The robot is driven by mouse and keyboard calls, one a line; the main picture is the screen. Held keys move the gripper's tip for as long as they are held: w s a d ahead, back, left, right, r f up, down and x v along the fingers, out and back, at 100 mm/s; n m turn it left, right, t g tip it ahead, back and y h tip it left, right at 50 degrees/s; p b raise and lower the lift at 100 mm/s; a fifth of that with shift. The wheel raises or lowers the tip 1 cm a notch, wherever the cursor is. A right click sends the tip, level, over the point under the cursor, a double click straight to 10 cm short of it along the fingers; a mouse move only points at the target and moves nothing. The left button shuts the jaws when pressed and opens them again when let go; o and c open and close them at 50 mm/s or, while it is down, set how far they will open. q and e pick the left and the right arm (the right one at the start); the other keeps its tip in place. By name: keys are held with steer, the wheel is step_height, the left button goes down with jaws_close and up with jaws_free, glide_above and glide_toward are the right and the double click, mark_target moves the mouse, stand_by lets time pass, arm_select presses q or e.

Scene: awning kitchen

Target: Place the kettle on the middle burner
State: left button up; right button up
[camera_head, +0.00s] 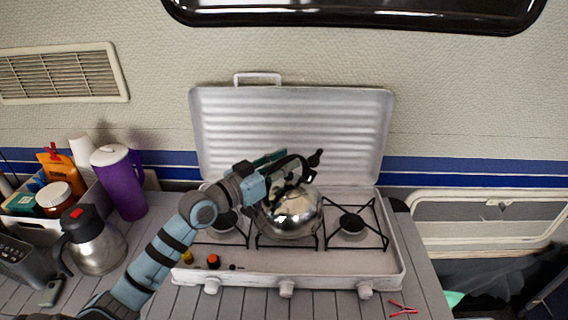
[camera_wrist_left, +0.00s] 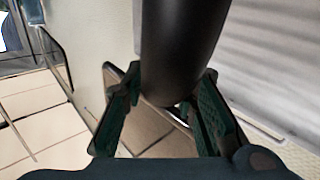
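The shiny steel kettle (camera_head: 291,214) with a black handle is over the middle burner (camera_head: 287,246) of the white camping stove. I cannot tell whether its base rests on the grate or hangs just above it. My left gripper (camera_head: 279,180) reaches in from the left at the kettle's handle. In the left wrist view the dark handle (camera_wrist_left: 180,45) lies between the two green-padded fingertips (camera_wrist_left: 172,85), which appear closed against its sides. The kettle hides most of the middle burner. My right gripper is not in view.
The left burner (camera_head: 226,222) is partly behind my arm; the right burner (camera_head: 351,224) is bare. The raised stove lid (camera_head: 290,130) stands behind. A steel jug (camera_head: 95,245), purple pitcher (camera_head: 120,185) and filled bin stand at left. Red tongs-like item (camera_head: 403,309) lies front right.

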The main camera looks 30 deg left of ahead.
arm_select(q)
steer(key=shift+r, duration=0.15)
steer(key=shift+s+a, duration=0.15)
steer(key=shift+s, duration=0.15)
steer(key=p+v, duration=0.2)
steer(key=v, duration=0.3)
steer(key=shift+s+r+p, duration=0.15)
steer(key=shift+p, duration=0.2)
steer(key=p+v, duration=0.5)
steer(key=v, duration=0.1)
steer(key=shift+p, duration=0.35)
steer(key=shift+s, duration=0.1)
